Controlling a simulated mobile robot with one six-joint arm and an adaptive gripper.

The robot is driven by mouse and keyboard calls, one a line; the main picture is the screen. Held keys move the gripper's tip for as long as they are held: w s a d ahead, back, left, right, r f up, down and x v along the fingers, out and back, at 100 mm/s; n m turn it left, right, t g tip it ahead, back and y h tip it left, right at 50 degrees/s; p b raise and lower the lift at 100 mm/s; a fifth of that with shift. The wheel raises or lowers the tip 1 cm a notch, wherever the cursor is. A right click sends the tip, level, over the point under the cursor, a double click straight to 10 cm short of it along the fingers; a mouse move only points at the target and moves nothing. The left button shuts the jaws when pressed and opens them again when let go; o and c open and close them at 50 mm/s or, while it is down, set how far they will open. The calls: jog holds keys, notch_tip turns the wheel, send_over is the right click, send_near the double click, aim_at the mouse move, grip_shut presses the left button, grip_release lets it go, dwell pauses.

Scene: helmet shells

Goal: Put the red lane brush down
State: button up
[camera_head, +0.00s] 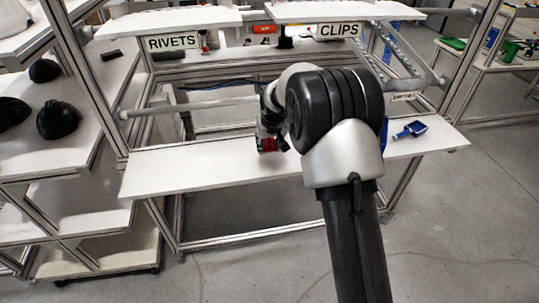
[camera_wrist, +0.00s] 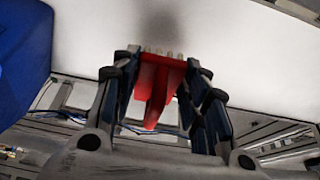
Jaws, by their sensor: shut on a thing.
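The red lane brush (camera_wrist: 158,85) is between the fingers of my gripper (camera_wrist: 160,75) in the wrist view. Its pale bristle tufts point toward the white tabletop, and a dark shadow lies on the top just beyond them. I cannot tell whether the bristles touch the top. In the head view, the red brush (camera_head: 267,146) shows low under my gripper (camera_head: 269,140), over the white table (camera_head: 200,172). My gripper is shut on the brush. My arm hides part of the table behind it.
A blue tool (camera_head: 410,130) lies on the table's right part. A large blue thing (camera_wrist: 20,50) fills the wrist view's left edge. Shelves labelled RIVETS (camera_head: 172,42) and CLIPS (camera_head: 339,30) stand behind. Black helmet shells (camera_head: 58,119) sit on the left rack. The table's left part is clear.

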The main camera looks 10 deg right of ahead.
notch_tip(320, 180, down, 4)
jog(key=shift+f+b, duration=0.15)
jog(key=shift+b, duration=0.25)
jog(key=shift+f, duration=0.15)
jog(key=o, duration=1.2)
